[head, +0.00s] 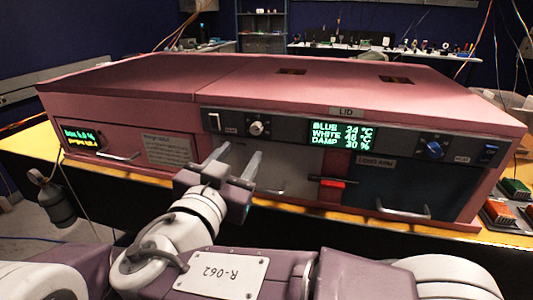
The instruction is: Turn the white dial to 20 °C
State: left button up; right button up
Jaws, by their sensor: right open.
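The white dial (257,128) is a small round knob on the dark control strip of the pink enclosure, left of the display. The green display (341,135) reads BLUE 24 °C, WHITE in the forties (last digit hard to read) and DAMP 30 %. My right gripper (238,156) is open and empty. Its two pale fingers point up at the front panel, below and slightly left of the white dial, apparently not touching it. My left gripper is not in view.
A red latch (338,183) and door handles stick out below. Button boxes (514,188) stand at the right edge.

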aim_at(255, 131)
jog(key=x, duration=0.4)
jog(key=p+x, duration=0.1)
jog(key=x, duration=0.4)
jog(key=shift+w+a+r+p, duration=0.1)
jog(key=shift+r+p, duration=0.15)
jog(key=shift+p, duration=0.05)
grip_shut()
